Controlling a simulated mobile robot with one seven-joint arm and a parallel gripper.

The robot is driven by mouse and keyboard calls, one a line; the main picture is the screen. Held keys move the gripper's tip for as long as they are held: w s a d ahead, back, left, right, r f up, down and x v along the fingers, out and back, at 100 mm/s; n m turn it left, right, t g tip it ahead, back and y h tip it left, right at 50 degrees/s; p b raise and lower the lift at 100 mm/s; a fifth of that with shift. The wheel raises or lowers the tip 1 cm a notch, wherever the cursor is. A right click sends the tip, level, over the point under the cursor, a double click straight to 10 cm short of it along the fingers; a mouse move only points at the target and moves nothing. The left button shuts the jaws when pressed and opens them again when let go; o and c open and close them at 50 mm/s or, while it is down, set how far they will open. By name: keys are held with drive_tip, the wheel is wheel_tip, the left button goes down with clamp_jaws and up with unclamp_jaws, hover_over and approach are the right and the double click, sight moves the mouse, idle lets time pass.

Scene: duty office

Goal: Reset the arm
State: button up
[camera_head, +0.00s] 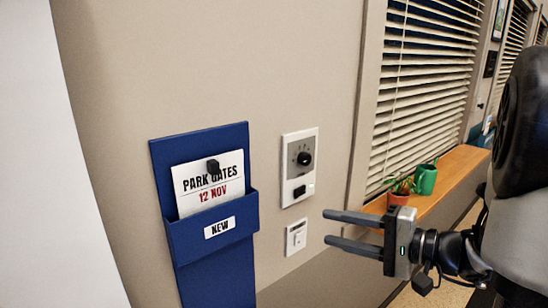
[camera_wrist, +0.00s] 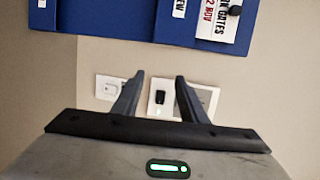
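My gripper (camera_head: 326,227) reaches in from the right in the head view. Its two dark fingers are apart with nothing between them. It is in front of the wall, to the right of a small white switch (camera_head: 296,237) and below a white panel with a black knob (camera_head: 304,158). In the wrist view the open fingers (camera_wrist: 158,78) show from behind, with the white switch (camera_wrist: 108,88) and the white panel (camera_wrist: 205,98) beyond them. I cannot tell the exact distance to the wall.
A blue wall holder (camera_head: 210,240) labelled NEW carries a card (camera_head: 210,182) reading PARK GATES 12 NOV. A wooden sill (camera_head: 455,180) at right holds a potted plant (camera_head: 399,191) and a green watering can (camera_head: 426,179), below window blinds (camera_head: 425,75).

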drive_tip(key=s+a+n+g+h+p, duration=0.1)
drive_tip(key=s+a+n+g+h, duration=0.35)
drive_tip(key=s+a+g, duration=0.55)
drive_tip(key=s+d+r+n+t+h+p, duration=0.2)
drive_tip(key=s+d+r+n+t+h, duration=0.1)
drive_tip(key=s+d+t+h, duration=0.2)
drive_tip(key=s+d+h, duration=0.2)
drive_tip(key=h, duration=0.1)
drive_tip(key=shift+s+d+r+n+t, duration=0.2)
drive_tip(key=shift+s+r+n+t, duration=0.05)
drive_tip(key=shift+r+n+t, duration=0.1)
